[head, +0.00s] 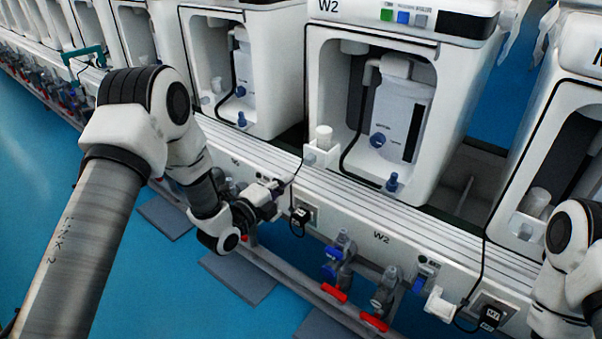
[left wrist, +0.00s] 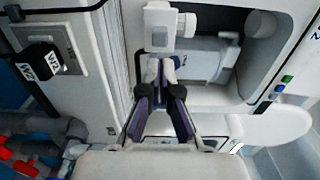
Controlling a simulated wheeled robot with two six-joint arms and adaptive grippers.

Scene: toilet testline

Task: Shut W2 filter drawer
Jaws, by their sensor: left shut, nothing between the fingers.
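The W2 unit (head: 385,110) is a white cabinet with an open bay, labelled W2 on its top panel. Its filter drawer (head: 322,155), a small white block with a white cylinder on top, sticks out at the lower left front of the bay. It also shows in the left wrist view (left wrist: 159,20), just beyond my fingertips. My left gripper (head: 276,188) is in front of the bench ledge, below and left of the drawer. In the left wrist view its fingers (left wrist: 162,72) are together and empty, pointing at the drawer; contact cannot be told. My right gripper is out of view.
A bench rail (head: 380,237) with a W2 label runs below the units. Black plugs (head: 301,216) and red-handled valves (head: 334,292) hang along its front. Neighbouring white units stand left (head: 236,70) and right (head: 560,170). Blue floor is open at lower left.

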